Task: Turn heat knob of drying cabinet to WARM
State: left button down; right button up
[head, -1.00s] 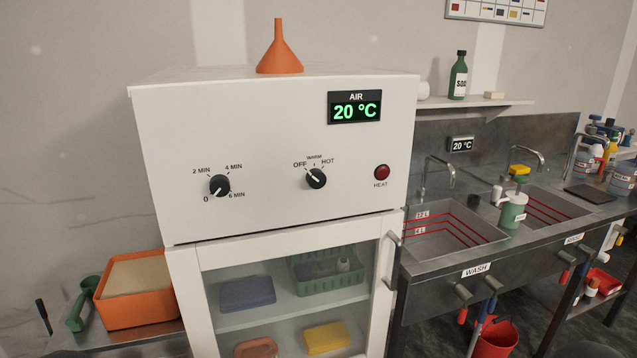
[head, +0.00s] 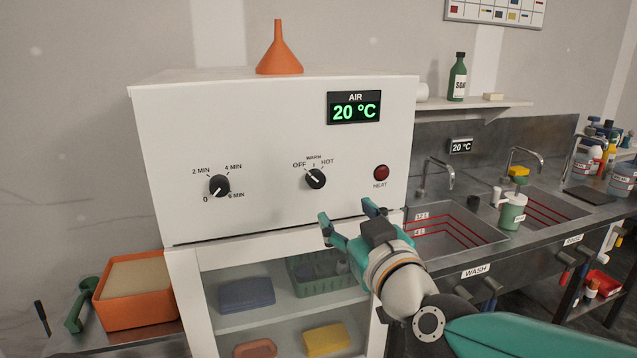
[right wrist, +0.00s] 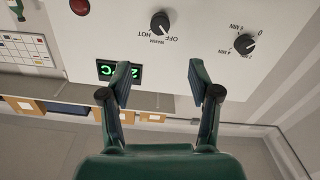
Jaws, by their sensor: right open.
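The heat knob (head: 315,179) is a black round knob on the white front panel of the drying cabinet (head: 260,140). Its white mark points up and left, toward OFF; WARM is printed above it and HOT to its right. My right gripper (head: 347,211) is in front of the panel, below and slightly right of the knob, apart from it. The right wrist view, turned upside down, shows the knob (right wrist: 160,22) beyond the open, empty fingers (right wrist: 159,70). The red heat lamp (head: 381,173) looks unlit. The display (head: 354,107) reads 20 °C. My left gripper is out of view.
A timer knob (head: 220,186) sits left of the heat knob, pointing at 0. An orange funnel (head: 279,55) stands on top of the cabinet. The glazed door below has a handle partly hidden by my right arm. Sinks (head: 450,240) lie to the right.

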aim_at(317, 181)
jog(key=p+x, duration=0.2)
jog(key=x, duration=1.2)
jog(key=shift+w+a+f, duration=0.1)
jog(key=shift+w, duration=0.1)
jog(key=shift+c, duration=0.3)
jog(key=c, duration=1.1)
